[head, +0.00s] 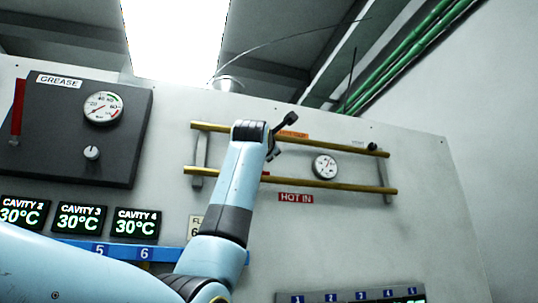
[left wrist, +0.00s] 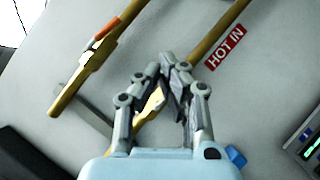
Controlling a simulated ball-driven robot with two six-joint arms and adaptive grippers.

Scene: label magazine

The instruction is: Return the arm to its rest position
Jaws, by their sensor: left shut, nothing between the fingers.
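My left arm (head: 232,185) is light blue with dark joints and rises from the lower left in the head view. Its left gripper (head: 283,135) is raised in front of the wall panel, overlapping the two brass pipes in the picture. In the left wrist view the grey fingers of the left gripper (left wrist: 172,70) come together at their tips, with nothing held between them. I cannot tell from these frames how far the fingers are from the pipes. My right gripper is in neither view.
An upper brass pipe (head: 340,145) and a lower brass pipe (head: 340,187) run across the panel, with a gauge (head: 325,166) between them. A red HOT IN label (head: 296,198) is below. A dark GREASE panel (head: 60,140) and cavity displays (head: 78,219) are at left.

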